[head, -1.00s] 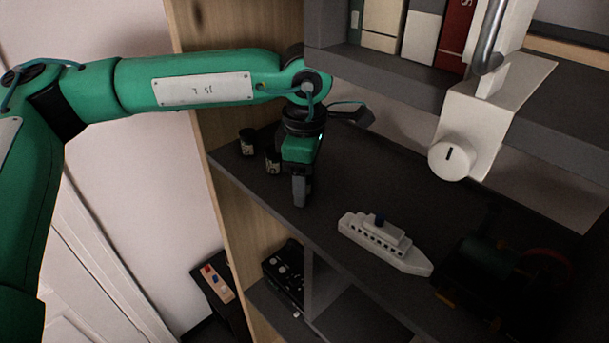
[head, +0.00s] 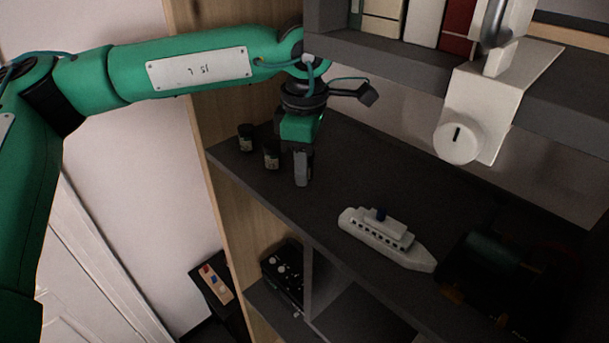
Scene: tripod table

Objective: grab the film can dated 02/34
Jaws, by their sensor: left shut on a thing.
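My left gripper (head: 302,172) points down over the dark shelf (head: 345,165), near its left end. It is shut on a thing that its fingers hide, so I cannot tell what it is. Two small dark film cans with pale labels stand upright to the left of the gripper. One film can (head: 246,138) is farther left, and the other film can (head: 271,155) stands close beside the fingers. The dates on their labels are too small to read. My right gripper is not in view.
A white toy ship (head: 387,238) lies right of the gripper, and a dark toy (head: 490,265) sits in shadow farther right. Above are an upper shelf (head: 395,68) with books and a white bracket with a round knob (head: 458,143). The shelf between gripper and ship is clear.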

